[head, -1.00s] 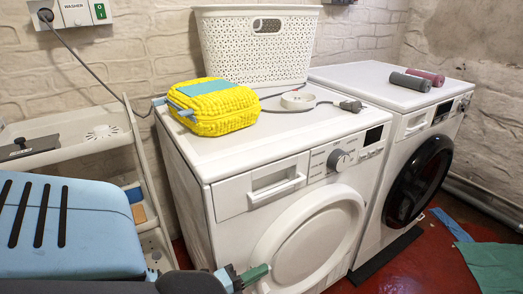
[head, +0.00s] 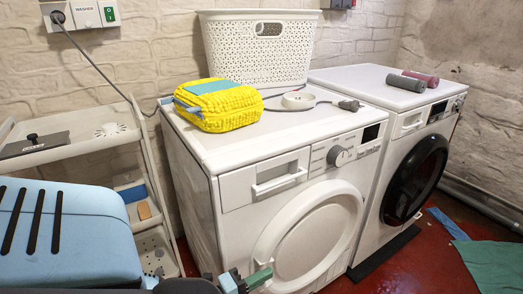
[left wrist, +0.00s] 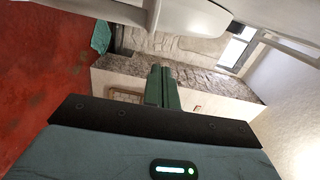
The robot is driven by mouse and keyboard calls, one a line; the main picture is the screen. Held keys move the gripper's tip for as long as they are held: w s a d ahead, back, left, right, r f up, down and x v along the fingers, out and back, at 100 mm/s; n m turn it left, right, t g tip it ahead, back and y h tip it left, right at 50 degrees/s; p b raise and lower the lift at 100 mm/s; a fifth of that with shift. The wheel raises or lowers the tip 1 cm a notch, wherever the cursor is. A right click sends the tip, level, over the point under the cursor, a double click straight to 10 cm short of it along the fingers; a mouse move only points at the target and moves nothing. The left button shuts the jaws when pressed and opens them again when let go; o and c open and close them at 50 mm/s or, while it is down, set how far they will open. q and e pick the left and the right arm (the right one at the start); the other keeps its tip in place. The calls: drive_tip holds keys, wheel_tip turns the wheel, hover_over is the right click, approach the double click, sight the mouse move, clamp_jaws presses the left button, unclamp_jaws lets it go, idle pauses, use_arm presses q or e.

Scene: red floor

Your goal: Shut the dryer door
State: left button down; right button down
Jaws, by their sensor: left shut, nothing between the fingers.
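The left machine (head: 215,225) is white with a dial panel, and its round white door (head: 312,238) is on the front. The door looks close to the machine's face; I cannot tell whether it is latched or slightly ajar. My left gripper (head: 262,277) has green fingers and is shut and empty, at the door's lower left edge. I cannot tell whether it touches the door. In the left wrist view the closed green fingers (left wrist: 163,88) point away from the camera, with a white curved surface (left wrist: 195,17) above them. My right gripper is out of view.
A second white machine (head: 362,78) with a black round door (head: 415,181) stands to the right. A white basket (head: 225,45) and a yellow textured bundle (head: 217,112) sit on the left machine. A white shelf cart (head: 95,146) stands left. A green cloth (head: 488,262) lies on the red floor.

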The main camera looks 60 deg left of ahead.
use_arm(q)
drive_tip(key=s+a, duration=0.3)
drive_tip(key=s, duration=0.4)
drive_tip(key=shift+s+a+p, duration=0.25)
drive_tip(key=shift+p, duration=0.1)
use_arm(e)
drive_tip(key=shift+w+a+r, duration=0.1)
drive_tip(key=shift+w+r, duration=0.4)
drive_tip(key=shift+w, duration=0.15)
use_arm(q)
drive_tip(key=shift+f, duration=0.1)
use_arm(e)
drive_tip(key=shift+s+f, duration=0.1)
